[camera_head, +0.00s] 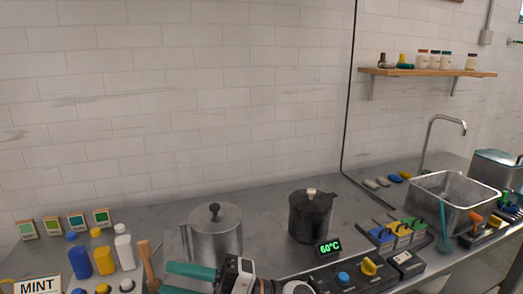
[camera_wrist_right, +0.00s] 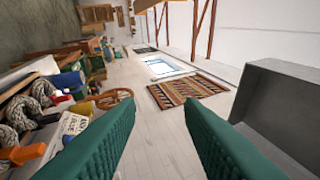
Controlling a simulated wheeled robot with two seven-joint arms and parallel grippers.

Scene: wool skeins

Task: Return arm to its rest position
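My right gripper (camera_head: 165,278) is at the bottom centre of the head view, its two teal fingers pointing left and apart. It is in front of the steel pot and low in the picture. In the right wrist view the fingers of this gripper (camera_wrist_right: 160,108) stand wide apart with nothing between them. Behind them that view shows floor and a striped rug (camera_wrist_right: 188,90). My left gripper is not in view.
A lidded steel pot (camera_head: 215,236) and a black pot (camera_head: 309,216) stand on the counter. Bottles (camera_head: 103,257) and a wooden handle (camera_head: 147,262) are left of the gripper. A sink (camera_head: 454,195) is at right. Grey worktop lies bare between the pots.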

